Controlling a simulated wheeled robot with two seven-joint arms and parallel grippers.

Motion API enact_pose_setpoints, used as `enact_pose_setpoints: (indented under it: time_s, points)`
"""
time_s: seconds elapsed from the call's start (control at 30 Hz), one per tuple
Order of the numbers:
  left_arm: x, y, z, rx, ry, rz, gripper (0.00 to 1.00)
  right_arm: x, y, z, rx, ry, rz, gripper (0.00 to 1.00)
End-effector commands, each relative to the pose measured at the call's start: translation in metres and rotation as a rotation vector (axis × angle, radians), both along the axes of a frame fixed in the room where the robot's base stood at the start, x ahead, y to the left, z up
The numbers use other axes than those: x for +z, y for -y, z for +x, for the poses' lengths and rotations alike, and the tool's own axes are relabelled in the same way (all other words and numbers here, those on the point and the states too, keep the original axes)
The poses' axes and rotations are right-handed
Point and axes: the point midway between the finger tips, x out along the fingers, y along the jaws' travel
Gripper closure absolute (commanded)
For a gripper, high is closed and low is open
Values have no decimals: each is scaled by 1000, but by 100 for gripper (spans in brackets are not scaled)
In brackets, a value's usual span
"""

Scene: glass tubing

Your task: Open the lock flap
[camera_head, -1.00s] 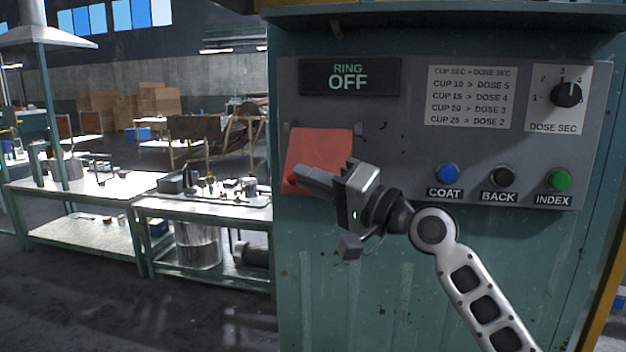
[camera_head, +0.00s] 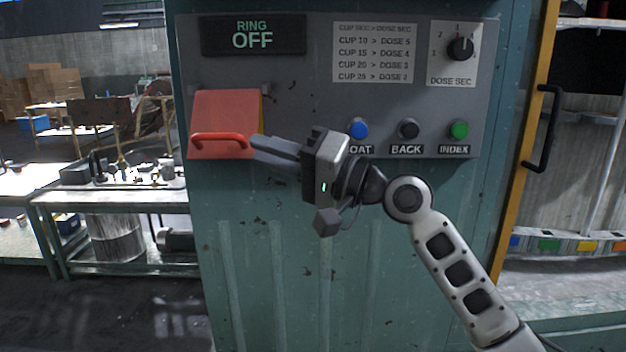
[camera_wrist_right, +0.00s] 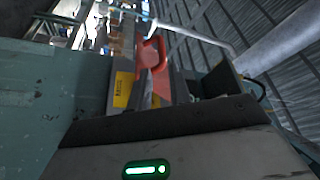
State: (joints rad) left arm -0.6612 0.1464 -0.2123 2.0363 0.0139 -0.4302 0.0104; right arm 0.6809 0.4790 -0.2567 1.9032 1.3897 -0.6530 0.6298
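The red lock flap (camera_head: 226,112) hangs at the left of the grey control panel, below the RING OFF sign. Its red bar handle (camera_head: 219,139) crosses its lower part. A yellow strip shows along the flap's right edge; how far the flap stands off the panel is unclear. My right gripper (camera_head: 256,144) points left, with its fingertips just right of the handle and apparently apart from it. Its finger gap cannot be made out. The right wrist view shows the red handle (camera_wrist_right: 152,52) ahead of the gripper. My left gripper is out of view.
The blue COAT button (camera_head: 358,128), black BACK button (camera_head: 409,128) and green INDEX button (camera_head: 459,130) sit close above my right arm. A dose knob (camera_head: 460,48) is at upper right. A workbench (camera_head: 120,192) with tools stands left of the cabinet.

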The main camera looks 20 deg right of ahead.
Motion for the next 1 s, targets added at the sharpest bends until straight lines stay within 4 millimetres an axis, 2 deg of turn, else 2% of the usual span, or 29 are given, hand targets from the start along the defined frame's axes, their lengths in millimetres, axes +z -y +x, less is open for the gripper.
enact_pose_setpoints:
  time_s: [0.03, 0.2, 0.37, 0.73, 0.77, 0.8, 0.83, 0.87, 0.93, 0.97, 1.0]
  points:
    - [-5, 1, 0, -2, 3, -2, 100, -9, 10, -8, 0, -3, -3, 80]
    - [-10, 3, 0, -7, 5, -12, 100, -15, 35, -30, 3, -2, -4, 80]
    - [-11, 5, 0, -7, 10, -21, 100, -18, 50, -42, 6, -4, -2, 80]
    - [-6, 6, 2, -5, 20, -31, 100, -17, 55, -47, 8, -4, -1, 80]
    - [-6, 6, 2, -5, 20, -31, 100, -17, 55, -47, 8, -4, -1, 77]
    - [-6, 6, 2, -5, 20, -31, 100, -18, 55, -47, 8, -4, -2, 68]
    - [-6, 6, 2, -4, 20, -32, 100, -20, 55, -46, 5, -7, -4, 68]
    - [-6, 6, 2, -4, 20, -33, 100, -25, 54, -45, -1, -10, -9, 68]
    - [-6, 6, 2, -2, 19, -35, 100, -48, 53, -39, -33, -21, -34, 68]
    - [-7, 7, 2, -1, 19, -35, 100, -63, 51, -36, -54, -29, -51, 68]
    - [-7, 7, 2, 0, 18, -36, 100, -88, 50, -32, -89, -38, -84, 68]
